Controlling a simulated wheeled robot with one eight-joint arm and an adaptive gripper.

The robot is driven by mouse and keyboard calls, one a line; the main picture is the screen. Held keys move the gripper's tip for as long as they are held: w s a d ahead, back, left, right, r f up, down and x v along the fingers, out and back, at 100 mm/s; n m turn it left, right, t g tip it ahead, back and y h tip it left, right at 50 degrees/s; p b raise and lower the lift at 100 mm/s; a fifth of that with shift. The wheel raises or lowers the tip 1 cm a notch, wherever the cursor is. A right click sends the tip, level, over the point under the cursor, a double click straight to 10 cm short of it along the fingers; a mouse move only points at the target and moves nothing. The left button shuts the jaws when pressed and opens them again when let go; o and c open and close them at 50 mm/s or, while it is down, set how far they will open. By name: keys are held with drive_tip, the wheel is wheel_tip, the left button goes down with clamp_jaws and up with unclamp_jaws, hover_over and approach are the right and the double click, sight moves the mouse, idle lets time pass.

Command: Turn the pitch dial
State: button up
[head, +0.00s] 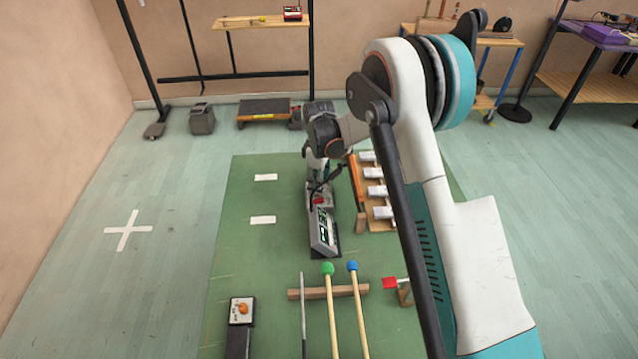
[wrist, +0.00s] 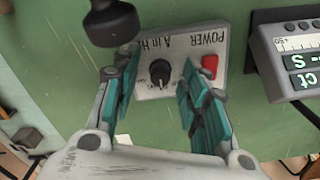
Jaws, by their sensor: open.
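The pitch dial is a black round knob (wrist: 160,72) on a pale panel (wrist: 186,44) printed "A in Hz" and "POWER". A red switch (wrist: 209,66) sits beside it. My gripper (wrist: 159,82) is open, with one teal-padded finger on each side of the dial in the wrist view. I cannot tell whether either pad touches it. In the head view my gripper (head: 318,187) is over the panel box, which my arm mostly hides; a red spot (head: 321,200) shows there.
A device with a lit display (head: 322,233) stands just in front of the panel; it also shows in the wrist view (wrist: 295,55). White bars on a wooden frame (head: 375,190) stand to the right. Two mallets (head: 340,290) lie nearer. The green mat's left side has clear room.

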clamp_jaws()
drive_tip(key=shift+m, duration=2.9)
unclamp_jaws()
